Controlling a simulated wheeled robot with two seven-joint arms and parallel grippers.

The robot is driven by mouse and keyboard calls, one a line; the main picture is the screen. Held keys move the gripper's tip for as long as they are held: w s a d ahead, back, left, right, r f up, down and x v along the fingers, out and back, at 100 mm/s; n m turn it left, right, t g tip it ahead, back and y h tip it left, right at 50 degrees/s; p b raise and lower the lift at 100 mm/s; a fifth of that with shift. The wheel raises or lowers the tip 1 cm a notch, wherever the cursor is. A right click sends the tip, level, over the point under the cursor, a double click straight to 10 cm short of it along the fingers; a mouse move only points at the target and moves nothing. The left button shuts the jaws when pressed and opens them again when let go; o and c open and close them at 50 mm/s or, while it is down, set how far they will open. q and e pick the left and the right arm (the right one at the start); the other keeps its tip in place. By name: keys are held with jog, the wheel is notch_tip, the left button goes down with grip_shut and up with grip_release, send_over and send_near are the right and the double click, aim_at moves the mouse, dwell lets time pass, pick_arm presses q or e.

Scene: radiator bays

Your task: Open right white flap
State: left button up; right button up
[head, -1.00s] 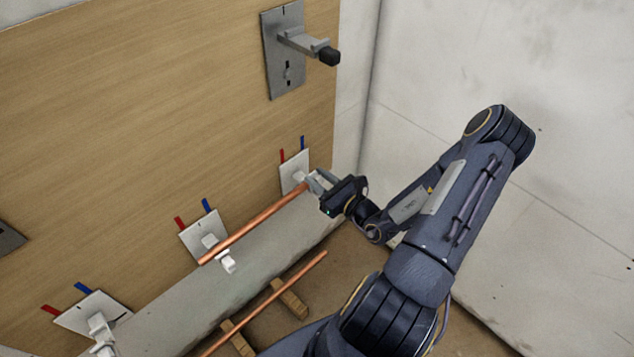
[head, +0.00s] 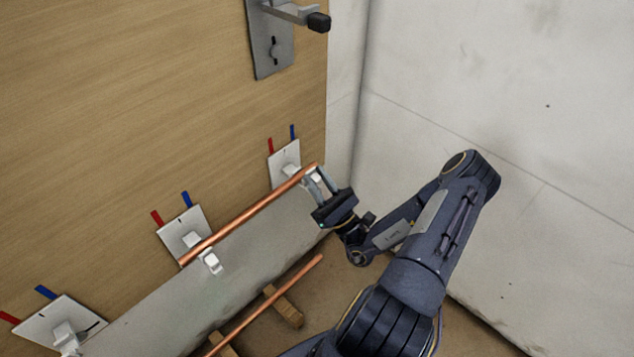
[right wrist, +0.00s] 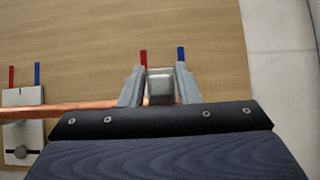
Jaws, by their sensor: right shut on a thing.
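The right white plate (head: 284,160) is on the wooden wall near its right edge, with a red and a blue tab above it. Its white flap (head: 315,178) sits between the fingers of my right gripper (head: 320,182), which is shut on it. In the right wrist view the flap (right wrist: 160,86) shows as a pale block between the two grey fingers. The copper pipe (head: 250,213) runs along the wall, and its right end is right beside the fingers. How far the flap is turned is hard to tell. My left gripper is not in view.
The middle plate (head: 186,232) has a white flap (head: 210,262) sticking out by the pipe. Another plate (head: 60,325) is at lower left. A second copper pipe (head: 268,302) lies on wooden blocks below. A grey lever plate (head: 270,45) is above; the concrete wall (head: 480,110) is at right.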

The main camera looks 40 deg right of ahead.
dwell(0.3)
jog(key=o, duration=0.8)
jog(key=shift+s+f, duration=0.1)
jog(key=shift+f, duration=0.05)
jog(key=v, duration=0.7)
jog(key=shift+s+f, duration=0.15)
jog(key=shift+f, duration=0.15)
